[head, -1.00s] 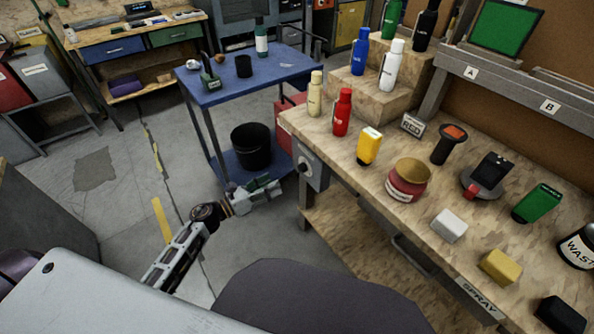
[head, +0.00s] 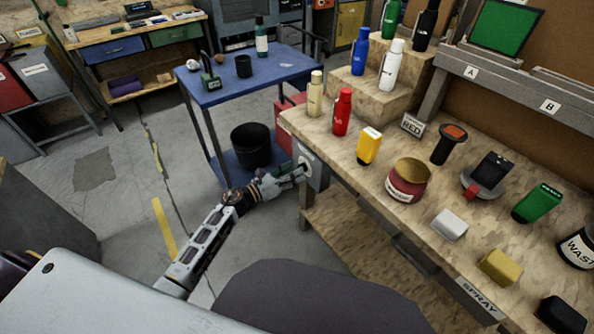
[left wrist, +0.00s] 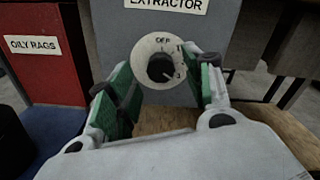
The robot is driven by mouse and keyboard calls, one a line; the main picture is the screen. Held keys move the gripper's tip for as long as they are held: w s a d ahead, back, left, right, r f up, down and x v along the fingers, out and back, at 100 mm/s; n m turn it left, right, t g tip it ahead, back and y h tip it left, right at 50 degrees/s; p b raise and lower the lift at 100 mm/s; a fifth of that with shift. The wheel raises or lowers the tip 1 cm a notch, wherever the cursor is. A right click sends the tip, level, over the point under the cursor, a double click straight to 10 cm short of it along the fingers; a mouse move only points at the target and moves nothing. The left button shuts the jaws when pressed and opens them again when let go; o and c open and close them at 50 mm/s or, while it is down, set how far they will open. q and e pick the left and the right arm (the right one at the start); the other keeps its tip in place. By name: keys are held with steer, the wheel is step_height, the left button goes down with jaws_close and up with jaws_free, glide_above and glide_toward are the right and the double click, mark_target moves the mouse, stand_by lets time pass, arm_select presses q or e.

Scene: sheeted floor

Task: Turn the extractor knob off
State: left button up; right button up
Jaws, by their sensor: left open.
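The extractor knob (left wrist: 161,68) is a black dial on a round pale plate marked OFF at its top, under an EXTRACTOR label (left wrist: 166,4) on a grey box (left wrist: 112,32). The knob's pointer seems turned to the lower right, away from OFF. My left gripper (left wrist: 160,85) is open, its green-padded fingers on either side of the dial plate. I cannot tell whether they touch it. In the head view my left gripper (head: 298,172) is at the grey box (head: 313,165) on the bench's left end and hides the knob. My right gripper is not in view.
The wooden workbench (head: 375,195) carries bottles, a red jar (head: 407,181) and small blocks. A blue cart (head: 270,75) with a black bin (head: 250,146) stands behind my left arm. A red OILY RAGS container (left wrist: 42,60) is left of the box.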

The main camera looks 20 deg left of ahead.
arm_select(q)
steer(key=shift+x, duration=0.95)
steer(key=shift+c, duration=0.2)
steer(key=c, duration=1)
